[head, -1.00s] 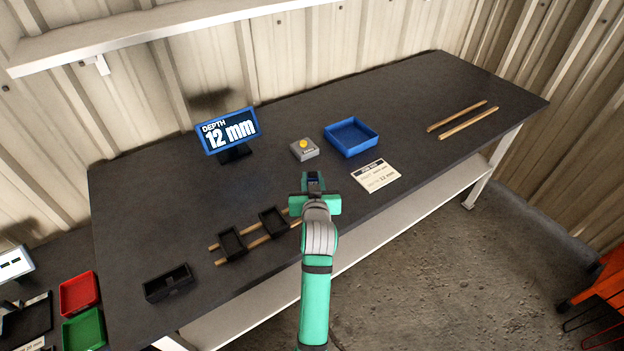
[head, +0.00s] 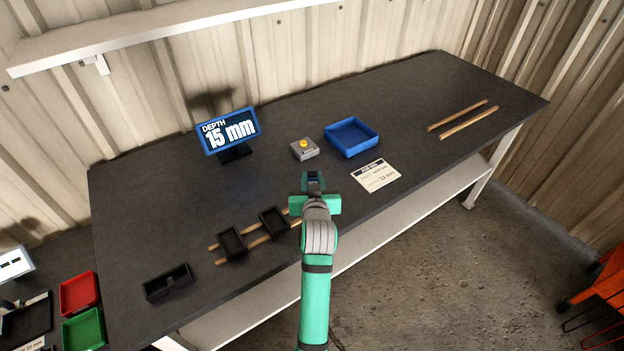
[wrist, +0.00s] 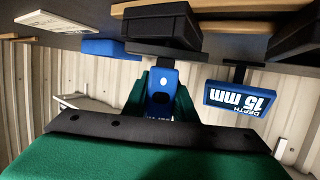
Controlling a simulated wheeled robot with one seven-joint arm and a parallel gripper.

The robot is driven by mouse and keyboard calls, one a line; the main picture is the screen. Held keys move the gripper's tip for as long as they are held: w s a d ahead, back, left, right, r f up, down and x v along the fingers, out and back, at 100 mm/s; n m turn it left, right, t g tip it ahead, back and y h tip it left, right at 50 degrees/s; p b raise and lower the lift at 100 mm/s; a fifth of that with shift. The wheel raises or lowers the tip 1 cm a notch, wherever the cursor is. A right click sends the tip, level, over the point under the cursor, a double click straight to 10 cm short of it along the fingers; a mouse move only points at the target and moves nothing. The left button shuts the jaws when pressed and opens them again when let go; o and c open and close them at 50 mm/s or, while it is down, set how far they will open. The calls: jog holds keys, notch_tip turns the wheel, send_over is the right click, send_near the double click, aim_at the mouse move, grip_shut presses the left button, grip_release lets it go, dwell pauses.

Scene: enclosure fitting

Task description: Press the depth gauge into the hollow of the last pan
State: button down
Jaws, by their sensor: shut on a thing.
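My gripper (head: 313,188) is over the right end of the near wooden rails, shut on the blue depth gauge (wrist: 161,82). In the wrist view its green fingers (wrist: 160,100) flank the gauge, whose far end is at a black pan (wrist: 158,28); whether it touches the hollow's floor is hidden. In the head view my arm hides that pan. Two other black pans, a left one (head: 232,243) and a middle one (head: 273,222), sit on the rails (head: 254,241). The blue-framed display (head: 230,131) reads DEPTH 15 mm; it also shows in the wrist view (wrist: 241,97).
A grey box with a yellow button (head: 304,149), a blue tray (head: 351,138) and a white card (head: 376,176) lie behind and right of my gripper. A black open box (head: 168,283) is at the front left. Bare wooden rails (head: 463,120) lie far right.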

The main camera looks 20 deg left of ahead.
notch_tip(320, 180, up, 7)
dwell(0.8)
jog(key=shift+f, duration=0.1)
dwell(1.2)
